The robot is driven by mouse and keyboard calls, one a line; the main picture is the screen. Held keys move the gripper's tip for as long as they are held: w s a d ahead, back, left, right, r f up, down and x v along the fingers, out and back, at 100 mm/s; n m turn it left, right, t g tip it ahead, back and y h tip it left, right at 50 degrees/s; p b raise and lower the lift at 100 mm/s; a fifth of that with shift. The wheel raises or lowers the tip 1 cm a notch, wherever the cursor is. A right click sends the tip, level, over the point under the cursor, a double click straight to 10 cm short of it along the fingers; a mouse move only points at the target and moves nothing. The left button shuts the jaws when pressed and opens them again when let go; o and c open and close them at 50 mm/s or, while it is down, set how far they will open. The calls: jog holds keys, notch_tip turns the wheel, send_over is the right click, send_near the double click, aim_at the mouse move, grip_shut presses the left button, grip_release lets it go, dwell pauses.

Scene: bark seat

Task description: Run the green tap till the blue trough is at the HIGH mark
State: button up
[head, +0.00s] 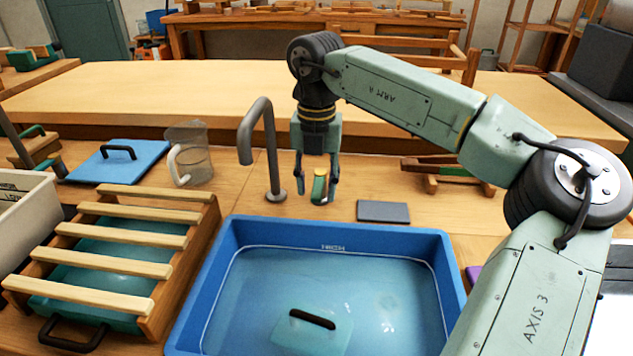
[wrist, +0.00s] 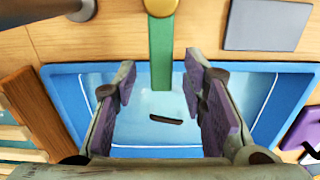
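The blue trough (head: 212,262) stands on the bench with water in it. A white line marked HIGH (head: 333,247) runs round its inner wall. The water surface looks close to that line; I cannot tell the exact gap. A teal block with a black handle (head: 312,335) sits in the water. The grey gooseneck tap spout (head: 270,140) stands behind the trough, and no stream shows from it. The green tap lever with a yellow end (head: 319,187) also shows in the wrist view (wrist: 161,55). My gripper (head: 316,192) is open, with its fingers apart on either side of the lever.
A slatted wooden rack over a teal-bottomed box (head: 128,231) stands left of the trough. A clear jug (head: 193,155) and a blue board with a handle (head: 118,160) lie behind it. A grey slab (head: 383,211) lies right of the lever.

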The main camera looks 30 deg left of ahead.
aim_at(316, 191)
notch_tip(316, 191, up, 12)
dwell(0.6)
jog(key=shift+s+f, duration=0.1)
dwell(0.4)
